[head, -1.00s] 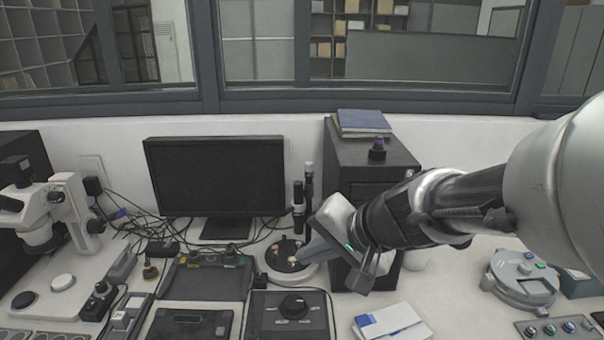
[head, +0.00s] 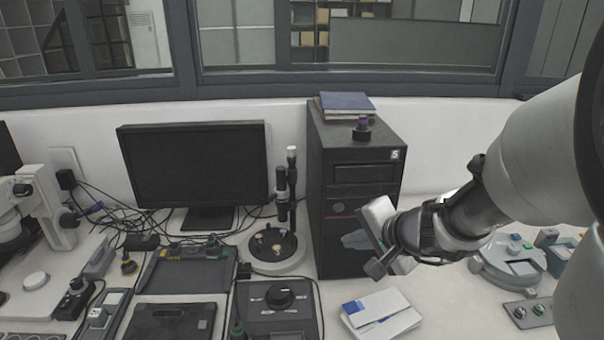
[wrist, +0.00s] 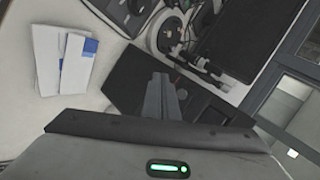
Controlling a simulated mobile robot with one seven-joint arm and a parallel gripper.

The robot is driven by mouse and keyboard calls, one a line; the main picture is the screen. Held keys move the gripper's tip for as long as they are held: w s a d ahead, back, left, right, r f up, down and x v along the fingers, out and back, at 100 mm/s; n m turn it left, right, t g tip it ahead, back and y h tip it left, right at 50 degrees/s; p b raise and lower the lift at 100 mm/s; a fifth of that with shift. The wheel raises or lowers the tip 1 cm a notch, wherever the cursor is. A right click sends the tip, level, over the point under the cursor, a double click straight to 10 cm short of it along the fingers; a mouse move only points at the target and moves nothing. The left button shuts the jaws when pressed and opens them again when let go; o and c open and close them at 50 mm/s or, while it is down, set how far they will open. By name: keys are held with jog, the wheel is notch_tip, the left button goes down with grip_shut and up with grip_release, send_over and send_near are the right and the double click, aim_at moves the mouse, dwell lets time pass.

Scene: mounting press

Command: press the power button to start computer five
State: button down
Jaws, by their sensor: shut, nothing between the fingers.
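Computer five is a black tower (head: 335,255) with a white "5" label (head: 395,155) near its top front corner, standing right of the monitor. The gripper is shut and empty; I cannot tell whether the tips touch the front panel. The wrist view shows the closed fingers (wrist: 165,95) against the dark tower. The button cannot be made out there.
A monitor (head: 195,170) stands left of the tower. A round-based stand (head: 275,245) is just left of the tower's front. A dark bottle (head: 362,130) and books (head: 345,104) sit on top. A grey round device (head: 508,262) stands right.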

aim_at(339, 207)
jog(key=w+p, duration=0.1)
jog(key=w, duration=0.7)
jog(key=shift+w+p, duration=0.3)
jog(key=shift+p, duration=0.1)
jog(key=shift+w, duration=0.1)
dwell(1.6)
jog(key=shift+w, duration=0.3)
jog(key=shift+w+b, duration=0.3)
jog(key=shift+w, duration=0.1)
dwell(0.5)
jog(key=shift+s, duration=0.15)
jog(key=shift+s+b, duration=0.5)
jog(key=shift+s, duration=0.15)
